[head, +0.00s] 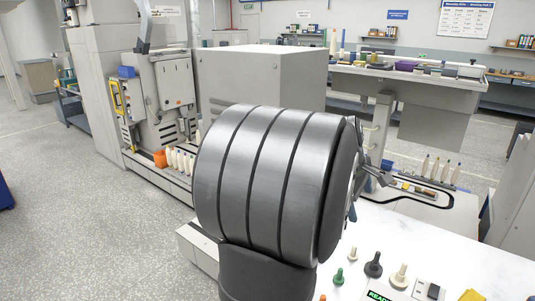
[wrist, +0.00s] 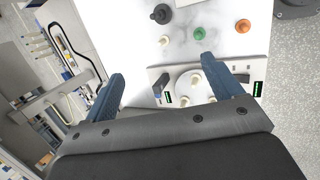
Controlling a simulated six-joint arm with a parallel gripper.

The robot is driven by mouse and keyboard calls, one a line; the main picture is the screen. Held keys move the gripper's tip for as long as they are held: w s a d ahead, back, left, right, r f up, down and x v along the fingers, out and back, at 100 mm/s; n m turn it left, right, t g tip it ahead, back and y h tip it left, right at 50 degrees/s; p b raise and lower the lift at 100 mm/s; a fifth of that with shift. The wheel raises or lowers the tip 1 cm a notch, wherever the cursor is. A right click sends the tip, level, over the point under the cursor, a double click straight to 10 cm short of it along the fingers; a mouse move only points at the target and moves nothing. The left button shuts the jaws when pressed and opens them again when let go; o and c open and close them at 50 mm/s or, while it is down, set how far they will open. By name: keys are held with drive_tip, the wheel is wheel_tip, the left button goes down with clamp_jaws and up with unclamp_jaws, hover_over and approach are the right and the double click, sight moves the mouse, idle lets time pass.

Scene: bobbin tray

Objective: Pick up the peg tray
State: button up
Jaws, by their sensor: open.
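My gripper (wrist: 163,68) is open, its two blue fingers spread wide over the white worktop in the wrist view. Nothing is held between them. A pale round plate with several short cream pegs (wrist: 195,85) shows beyond the jaws, partly behind the right finger. It looks most like the peg tray, but I cannot tell for sure. It sits on a pale panel and is apart from the fingers as far as I can see. In the head view my large grey arm link covers most of the gripper, and this plate does not show.
Loose knob-like pegs stand on the worktop (head: 462,240): a dark one (head: 373,266), a green one (head: 338,277) and a cream one (head: 400,277). An orange one (wrist: 243,25) shows in the wrist view. A machine ledge with several white cones (head: 440,172) lies behind.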

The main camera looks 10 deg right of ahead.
drive_tip(key=c, duration=0.6)
drive_tip(key=shift+c, duration=0.2)
drive_tip(key=m+t+y, duration=0.2)
drive_tip(key=m+t, duration=0.1)
drive_tip(key=m, duration=1.2)
approach(377, 258)
drive_tip(key=x, duration=1.2)
drive_tip(key=shift+f, duration=0.1)
